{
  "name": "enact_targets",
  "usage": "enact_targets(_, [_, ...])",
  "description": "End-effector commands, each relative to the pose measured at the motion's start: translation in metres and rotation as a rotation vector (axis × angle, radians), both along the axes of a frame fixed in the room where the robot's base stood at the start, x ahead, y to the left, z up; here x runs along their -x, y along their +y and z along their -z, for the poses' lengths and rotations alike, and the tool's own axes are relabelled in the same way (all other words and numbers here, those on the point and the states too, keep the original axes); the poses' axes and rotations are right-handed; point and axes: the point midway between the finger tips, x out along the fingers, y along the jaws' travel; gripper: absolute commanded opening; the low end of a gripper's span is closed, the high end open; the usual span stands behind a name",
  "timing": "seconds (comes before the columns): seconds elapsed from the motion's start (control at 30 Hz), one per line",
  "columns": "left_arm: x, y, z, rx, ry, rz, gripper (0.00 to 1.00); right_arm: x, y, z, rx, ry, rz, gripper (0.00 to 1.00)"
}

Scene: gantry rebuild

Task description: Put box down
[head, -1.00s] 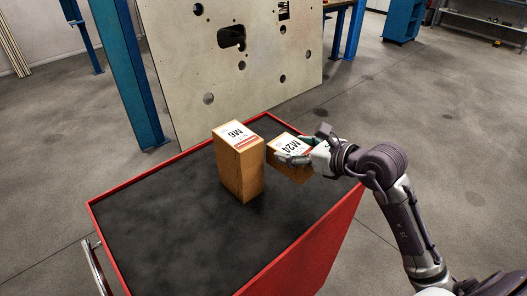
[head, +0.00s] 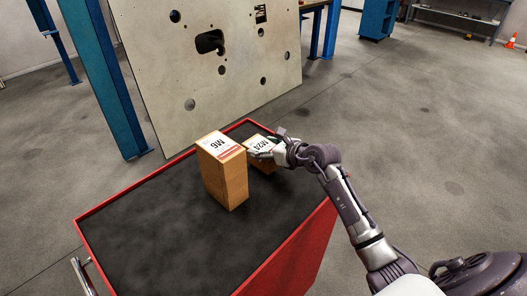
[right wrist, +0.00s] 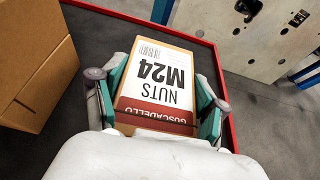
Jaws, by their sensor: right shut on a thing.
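A small cardboard box labelled M24 (head: 262,147) is at the far right corner of the red cart's dark top. In the right wrist view the M24 nuts box (right wrist: 155,85) sits between the two green-padded fingers of my right gripper (right wrist: 153,100). In the head view my right gripper (head: 272,152) is at the box's right side, shut on it. The box is upright, at or very near the cart top; its underside is hidden. My left gripper is out of view.
A taller M6 box (head: 225,178) stands on the cart (head: 140,228) just left of the M24 box. It also shows in the right wrist view (right wrist: 35,60). A pale panel with holes (head: 190,70) stands behind the cart. The cart's front left top is clear.

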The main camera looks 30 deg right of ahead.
Motion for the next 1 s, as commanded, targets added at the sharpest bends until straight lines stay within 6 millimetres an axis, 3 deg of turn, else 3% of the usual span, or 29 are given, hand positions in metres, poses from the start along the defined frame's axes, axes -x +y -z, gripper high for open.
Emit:
enact_targets(0.17, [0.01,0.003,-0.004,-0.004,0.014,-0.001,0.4,0.0,0.0,0.017,-0.002,-0.004,0.001,0.15])
enact_targets(0.53, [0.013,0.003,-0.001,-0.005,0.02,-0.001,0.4,0.0,0.0,0.023,0.0,-0.004,0.001,0.15])
enact_targets(0.57, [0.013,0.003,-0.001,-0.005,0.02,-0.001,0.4,0.0,0.0,0.025,0.0,0.0,0.0,0.74])
enact_targets(0.6, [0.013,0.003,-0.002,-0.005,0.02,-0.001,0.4,0.001,0.0,0.024,0.0,0.0,0.0,0.81])
enact_targets(0.7, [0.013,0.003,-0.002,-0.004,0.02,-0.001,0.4,0.001,0.0,0.024,0.0,0.0,0.0,0.97])
enact_targets(1.0, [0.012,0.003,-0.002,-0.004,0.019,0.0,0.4,0.001,0.0,0.024,0.0,0.0,0.0,0.98])
